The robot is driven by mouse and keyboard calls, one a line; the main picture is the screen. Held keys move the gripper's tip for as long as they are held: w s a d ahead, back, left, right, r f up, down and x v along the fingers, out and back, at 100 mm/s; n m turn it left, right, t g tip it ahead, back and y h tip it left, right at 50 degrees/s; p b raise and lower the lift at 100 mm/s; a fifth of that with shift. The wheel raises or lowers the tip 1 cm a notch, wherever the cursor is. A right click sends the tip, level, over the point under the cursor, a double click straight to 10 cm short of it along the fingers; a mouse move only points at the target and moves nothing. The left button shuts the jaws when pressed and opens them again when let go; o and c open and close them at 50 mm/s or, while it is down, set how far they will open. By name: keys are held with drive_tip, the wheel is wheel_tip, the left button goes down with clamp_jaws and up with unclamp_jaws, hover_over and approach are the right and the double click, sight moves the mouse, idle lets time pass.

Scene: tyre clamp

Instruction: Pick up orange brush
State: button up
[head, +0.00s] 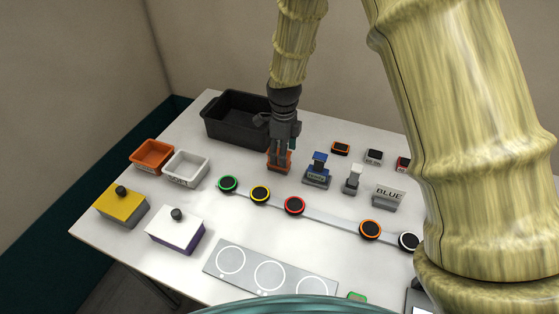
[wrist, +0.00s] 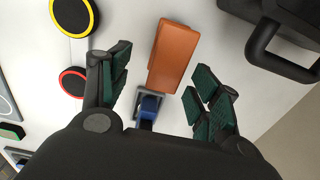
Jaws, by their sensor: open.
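The orange brush (head: 279,163) sits on the white table, right of centre at the back, in front of the black crate. My gripper (head: 282,150) points down right over it and hides part of it. In the wrist view the orange brush (wrist: 173,57) shows as an orange block, lying between and a little beyond the fingertips of my open gripper (wrist: 160,78). Neither finger visibly holds it; I cannot tell whether one touches it.
A blue-topped piece (head: 317,167) stands close right of the brush, and shows near the fingers (wrist: 149,105). The black crate (head: 208,113) is behind left. Several round discs (head: 294,205) line the front.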

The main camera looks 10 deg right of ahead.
drive_tip(key=shift+w+a+f+p, duration=0.15)
drive_tip(key=shift+w+f+p, duration=0.1)
drive_tip(key=shift+w+f, duration=0.35)
drive_tip(key=shift+w+a+f+p, duration=0.15)
drive_tip(key=shift+w+f+p, duration=0.05)
drive_tip(key=shift+w+f, duration=0.4)
drive_tip(key=shift+a+f+p, duration=0.1)
drive_tip(key=shift+f+p, duration=0.2)
drive_tip(key=shift+s+a+f, duration=0.1)
drive_tip(key=shift+s+f, duration=0.1)
drive_tip(key=shift+s, duration=0.05)
drive_tip(key=shift+s+f+p, duration=0.35)
drive_tip(key=shift+s+p, duration=0.1)
drive_tip(key=shift+s, duration=0.2)
drive_tip(key=shift+f, duration=0.25)
drive_tip(key=shift+w+f, duration=0.65)
drive_tip(key=shift+f, duration=0.05)
drive_tip(key=shift+s+r, duration=0.15)
drive_tip(key=shift+s, duration=0.05)
drive_tip(key=shift+s+r, duration=0.15)
drive_tip(key=c, duration=1.2)
